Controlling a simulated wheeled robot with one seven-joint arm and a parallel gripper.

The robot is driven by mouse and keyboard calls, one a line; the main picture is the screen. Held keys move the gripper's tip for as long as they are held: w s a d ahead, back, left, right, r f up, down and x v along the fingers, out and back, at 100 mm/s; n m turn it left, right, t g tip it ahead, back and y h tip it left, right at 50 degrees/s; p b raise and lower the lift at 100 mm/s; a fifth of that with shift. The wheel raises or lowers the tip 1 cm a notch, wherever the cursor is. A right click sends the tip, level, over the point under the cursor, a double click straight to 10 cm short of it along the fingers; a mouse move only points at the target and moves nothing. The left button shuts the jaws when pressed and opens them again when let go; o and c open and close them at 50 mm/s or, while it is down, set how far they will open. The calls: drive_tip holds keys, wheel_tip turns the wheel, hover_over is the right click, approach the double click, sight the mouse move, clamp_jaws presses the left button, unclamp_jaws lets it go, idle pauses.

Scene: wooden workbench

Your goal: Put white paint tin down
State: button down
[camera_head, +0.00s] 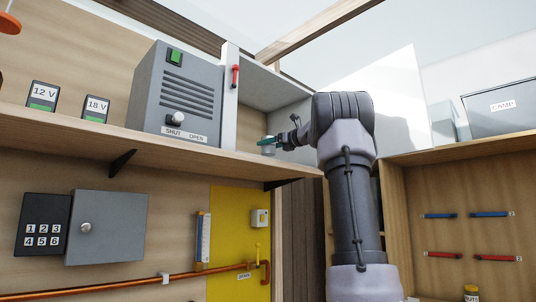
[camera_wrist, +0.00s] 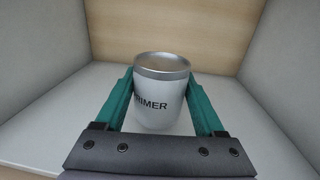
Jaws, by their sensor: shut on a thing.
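The white paint tin (camera_wrist: 161,95) stands upright between the teal fingers of my gripper (camera_wrist: 162,92) in the wrist view. Its label reads "PRIMER", with the first letter partly covered by the left finger. In the head view my gripper (camera_head: 268,143) is inside the open cubby (camera_head: 272,88) at the right end of the shelf, shut on the tin (camera_head: 268,151), which shows small and pale there. The tin is close to the shelf surface; I cannot tell if its base touches it.
A grey box with a knob marked SHUT and OPEN (camera_head: 178,92) stands left of the cubby, past a white divider with a red handle (camera_head: 235,76). The shelf (camera_head: 130,147) has 12 V and 18 V batteries (camera_head: 97,108).

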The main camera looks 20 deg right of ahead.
sight(274, 151)
drive_tip(key=shift+f, duration=1.5)
drive_tip(key=shift+f, duration=0.1)
unclamp_jaws()
drive_tip(key=v, duration=1.2)
drive_tip(key=shift+s+d, duration=0.1)
drive_tip(key=shift+d, duration=0.05)
